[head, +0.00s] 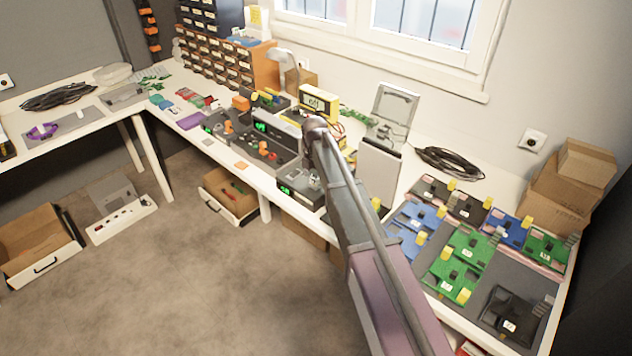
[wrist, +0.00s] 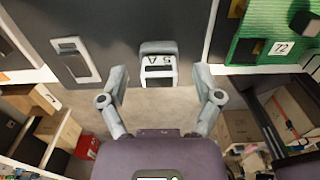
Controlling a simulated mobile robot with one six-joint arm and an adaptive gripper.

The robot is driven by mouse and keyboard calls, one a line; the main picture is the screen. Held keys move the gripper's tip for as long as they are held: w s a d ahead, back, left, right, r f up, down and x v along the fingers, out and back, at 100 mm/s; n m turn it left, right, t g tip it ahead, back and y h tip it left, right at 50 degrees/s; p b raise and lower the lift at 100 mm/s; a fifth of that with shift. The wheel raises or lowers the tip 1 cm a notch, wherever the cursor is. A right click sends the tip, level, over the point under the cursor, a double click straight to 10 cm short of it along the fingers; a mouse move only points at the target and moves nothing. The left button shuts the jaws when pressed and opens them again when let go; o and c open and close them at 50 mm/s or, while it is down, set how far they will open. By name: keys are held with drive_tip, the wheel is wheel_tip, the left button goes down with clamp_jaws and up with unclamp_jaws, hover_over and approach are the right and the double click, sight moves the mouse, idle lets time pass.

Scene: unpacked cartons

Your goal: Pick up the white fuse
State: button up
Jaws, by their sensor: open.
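In the wrist view a small block (wrist: 158,66) with a grey top and a white face lies at the near edge of a dark grey surface (wrist: 120,30). Its face carries an upside-down "5A"; I take it to be the white fuse. My gripper (wrist: 160,80) is open, with one finger on each side and a gap between each finger and the block. The block is just ahead of the gap between the fingertips, and nothing is held. In the head view my arm crosses the right workbench, and I cannot make out the gripper or the fuse there.
In the head view, green (head: 468,245) and blue boards crowd the right workbench. Cartons (head: 570,185) stand at the back right.

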sight(315, 177)
drive_tip(key=c, duration=0.9)
drive_tip(key=shift+r, duration=0.1)
drive_tip(key=shift+r+p, duration=1)
drive_tip(key=shift+p, duration=0.1)
drive_tip(key=shift+r+p, duration=0.8)
drive_tip(key=s+a, duration=0.3)
drive_tip(key=s, duration=0.1)
drive_tip(key=s+a, duration=0.3)
drive_tip(key=s, duration=0.1)
drive_tip(key=s+a+r+p, duration=0.1)
drive_tip(key=s+a, duration=0.2)
drive_tip(key=s, duration=0.1)
drive_tip(key=shift+s+a+r, duration=0.1)
drive_tip(key=shift+s+a, duration=0.2)
drive_tip(key=shift+s, duration=0.1)
drive_tip(key=shift+r, duration=0.1)
